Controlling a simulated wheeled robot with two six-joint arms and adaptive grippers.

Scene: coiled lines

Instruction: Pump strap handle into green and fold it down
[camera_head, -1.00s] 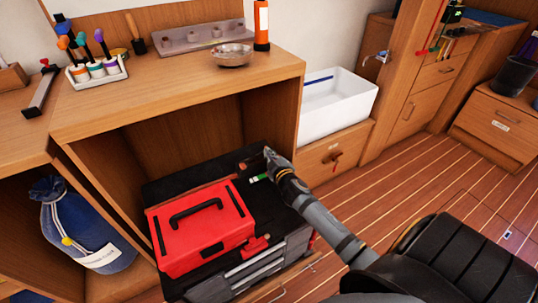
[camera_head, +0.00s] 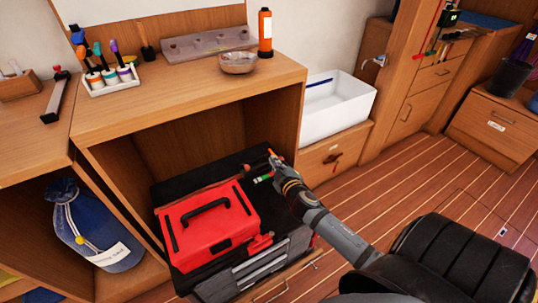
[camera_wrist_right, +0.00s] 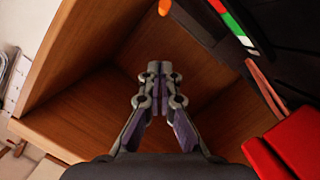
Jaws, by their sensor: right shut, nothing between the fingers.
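A black case in the low cubby carries a red toolbox (camera_head: 208,228). Behind the toolbox is a gauge strip with green, white and red bands (camera_head: 263,178); it shows larger in the right wrist view (camera_wrist_right: 232,22). A small orange piece (camera_head: 270,153), perhaps the end of the strap handle, stands by my right gripper's tip. An orange end also shows at the top edge of the wrist view (camera_wrist_right: 164,7). My right gripper (camera_wrist_right: 160,69) is shut and empty, its tips beside the case at the cubby's right side. I cannot tell whether it touches the handle. My left gripper is out of view.
The wooden cubby wall (camera_head: 284,118) stands close to my right gripper. A white bin (camera_head: 336,103) is beyond it. On the counter are a metal bowl (camera_head: 238,63) and an orange flashlight (camera_head: 265,32). A blue bag (camera_head: 88,230) sits in the left cubby. The floor at right is open.

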